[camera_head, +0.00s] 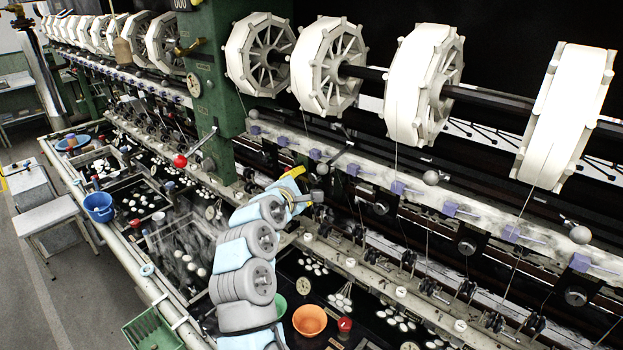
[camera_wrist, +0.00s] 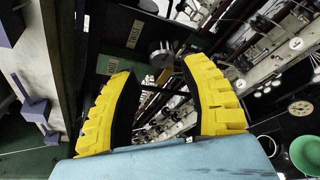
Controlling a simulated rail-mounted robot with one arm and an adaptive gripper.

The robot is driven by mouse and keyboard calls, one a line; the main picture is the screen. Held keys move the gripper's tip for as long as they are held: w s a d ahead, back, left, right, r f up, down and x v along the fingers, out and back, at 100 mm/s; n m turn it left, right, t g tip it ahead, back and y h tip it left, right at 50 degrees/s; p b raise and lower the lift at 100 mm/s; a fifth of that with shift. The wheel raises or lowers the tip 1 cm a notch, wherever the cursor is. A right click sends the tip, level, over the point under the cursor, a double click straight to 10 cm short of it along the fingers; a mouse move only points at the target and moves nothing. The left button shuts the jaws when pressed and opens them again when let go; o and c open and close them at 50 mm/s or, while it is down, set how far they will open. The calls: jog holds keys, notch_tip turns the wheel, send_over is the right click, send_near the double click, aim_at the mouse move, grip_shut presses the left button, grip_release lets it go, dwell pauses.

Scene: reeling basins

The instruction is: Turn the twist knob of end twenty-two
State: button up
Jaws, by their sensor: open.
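A round grey metal knob (camera_wrist: 161,52) shows in the wrist view, just beyond and between the tips of my open gripper (camera_wrist: 158,68). The yellow fingers are apart with nothing between them; I cannot tell whether they touch the knob. In the head view my gripper (camera_head: 299,183) is at the front rail beside the green post, and the arm hides part of this spot. Similar dark round knobs (camera_head: 466,246) sit along the rail to the right. White round number tags (camera_wrist: 296,43) are too small to read, so I cannot confirm which end is twenty-two.
White reels (camera_head: 425,85) hang above the rail, with threads running down. A green post (camera_head: 214,90) stands left of my gripper. Ball-ended levers (camera_head: 431,178) stick out from the rail. Below lie dark basins with cocoons, an orange bowl (camera_head: 310,320) and a green bowl (camera_wrist: 306,153).

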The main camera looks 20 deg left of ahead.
aim_at(312, 179)
jog(key=shift+w+f, duration=0.25)
jog(key=shift+w, duration=0.35)
jog(key=shift+w+d, duration=0.1)
jog(key=shift+w, duration=0.7)
jog(key=shift+w+f+p, duration=0.3)
jog(key=shift+w, duration=0.3)
jog(key=shift+f, duration=0.1)
grip_shut()
